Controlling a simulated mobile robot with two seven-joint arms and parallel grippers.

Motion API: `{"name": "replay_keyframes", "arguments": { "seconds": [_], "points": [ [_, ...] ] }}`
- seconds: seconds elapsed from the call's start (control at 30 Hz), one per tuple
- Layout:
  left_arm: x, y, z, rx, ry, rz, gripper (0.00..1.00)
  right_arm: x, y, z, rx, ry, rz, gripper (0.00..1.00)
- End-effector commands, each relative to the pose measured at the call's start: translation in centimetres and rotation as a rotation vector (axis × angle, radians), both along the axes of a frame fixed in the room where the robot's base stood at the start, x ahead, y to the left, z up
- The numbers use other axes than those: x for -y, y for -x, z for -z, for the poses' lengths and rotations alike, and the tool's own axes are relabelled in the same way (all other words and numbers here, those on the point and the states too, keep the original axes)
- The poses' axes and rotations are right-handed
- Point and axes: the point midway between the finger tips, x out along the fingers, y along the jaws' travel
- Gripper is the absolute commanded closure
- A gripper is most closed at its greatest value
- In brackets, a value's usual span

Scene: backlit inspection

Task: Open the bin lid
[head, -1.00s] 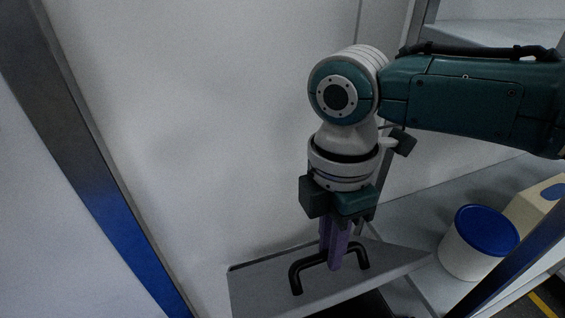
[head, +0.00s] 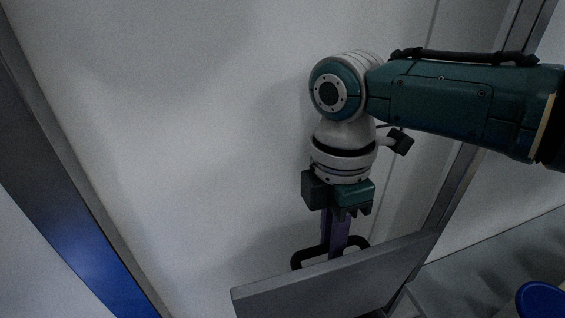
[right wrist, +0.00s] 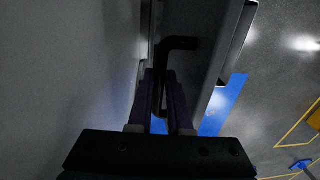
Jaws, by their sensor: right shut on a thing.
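The bin lid (head: 340,283) is a flat grey panel at the bottom middle of the head view, tilted steeply up so its edge faces me. Its black bar handle (head: 305,255) stands on the far side, partly hidden behind the lid. My right gripper (head: 336,243) points down with purple fingers and is shut on the handle. In the right wrist view the black handle (right wrist: 178,44) runs down between the purple fingers (right wrist: 160,95), beside the grey lid (right wrist: 213,40). The bin's inside is out of view. My left gripper is not in view.
A pale wall (head: 180,130) stands close behind the lid and my right gripper. A blue-and-grey post (head: 75,220) slopes along the left. A blue-topped tub (head: 542,298) sits at the lower right, beside a grey shelf (head: 490,255).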

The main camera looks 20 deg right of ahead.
Motion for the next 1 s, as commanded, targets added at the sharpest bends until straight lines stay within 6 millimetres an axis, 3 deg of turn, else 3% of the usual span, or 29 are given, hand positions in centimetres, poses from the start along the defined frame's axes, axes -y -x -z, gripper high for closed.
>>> {"name": "replay_keyframes", "arguments": {
  "seconds": [0.43,0.47,0.7,1.0],
  "points": [
    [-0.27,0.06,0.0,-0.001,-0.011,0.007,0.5,0.06,-0.08,-0.03,0.002,0.001,0.002,1.0],
    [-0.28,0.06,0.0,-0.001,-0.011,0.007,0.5,0.06,-0.07,-0.04,0.002,0.001,0.002,0.81],
    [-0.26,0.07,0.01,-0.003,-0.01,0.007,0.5,0.01,-0.06,-0.06,0.002,0.0,0.001,0.54],
    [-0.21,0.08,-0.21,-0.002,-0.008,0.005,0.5,-0.03,-0.1,-0.48,0.002,-0.001,0.0,0.53]
  ]
}}
